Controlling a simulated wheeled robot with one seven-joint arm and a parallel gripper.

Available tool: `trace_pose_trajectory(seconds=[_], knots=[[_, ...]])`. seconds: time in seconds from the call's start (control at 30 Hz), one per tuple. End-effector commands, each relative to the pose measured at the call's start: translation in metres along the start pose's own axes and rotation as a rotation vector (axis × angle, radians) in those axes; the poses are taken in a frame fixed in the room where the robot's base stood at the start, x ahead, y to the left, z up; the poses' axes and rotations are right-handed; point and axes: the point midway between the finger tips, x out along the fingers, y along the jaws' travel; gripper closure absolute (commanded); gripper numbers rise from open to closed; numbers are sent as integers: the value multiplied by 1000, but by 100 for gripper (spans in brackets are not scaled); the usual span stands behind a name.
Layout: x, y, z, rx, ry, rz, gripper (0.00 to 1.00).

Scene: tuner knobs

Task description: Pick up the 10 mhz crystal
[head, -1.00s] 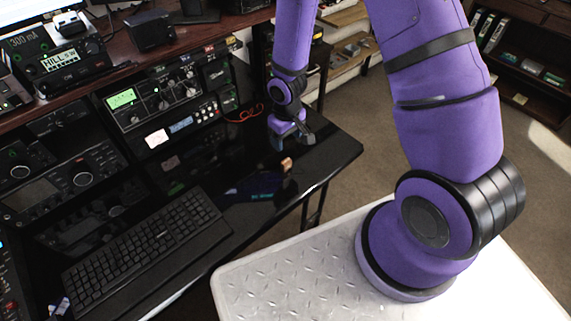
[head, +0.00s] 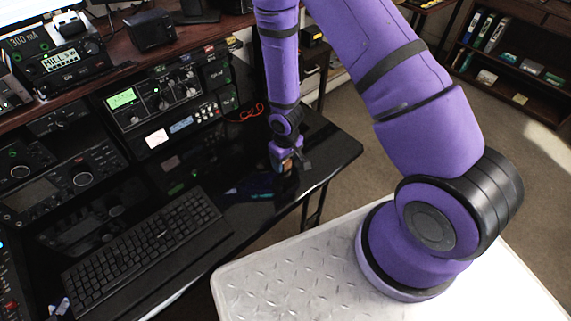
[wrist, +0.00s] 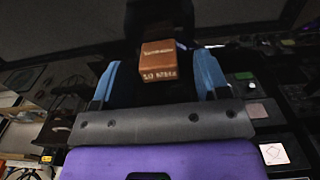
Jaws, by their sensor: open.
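The 10 mhz crystal is a small orange-brown block (wrist: 160,62) with pale lettering that reads upside down in the wrist view. It stands on the dark desk (head: 335,152) near its right end. My gripper (head: 286,163) points down over it, and hides most of it in the head view. In the wrist view the blue fingers of my gripper (wrist: 157,76) are open, one on each side of the block with a gap to each. I cannot tell whether the fingertips reach low enough to flank it fully.
A black keyboard (head: 145,245) lies on the desk to the left. Radio equipment with a green display (head: 123,99) and knobs stands behind it, and a red cable (head: 252,113) lies beside the equipment. The glossy desk around the block is mostly clear.

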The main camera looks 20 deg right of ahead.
Motion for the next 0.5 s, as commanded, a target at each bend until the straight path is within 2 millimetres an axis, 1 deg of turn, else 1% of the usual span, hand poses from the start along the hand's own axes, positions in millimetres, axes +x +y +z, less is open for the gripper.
trace_pose_trajectory(seconds=[0.03,0.13,0.37,0.4,0.47,0.5], knots=[[5,0,0,0,-2,0,32],[10,0,0,0,1,0,32],[11,0,0,0,1,0,32],[11,0,0,0,1,0,34],[11,0,0,0,1,0,48],[11,0,0,0,1,0,57]])
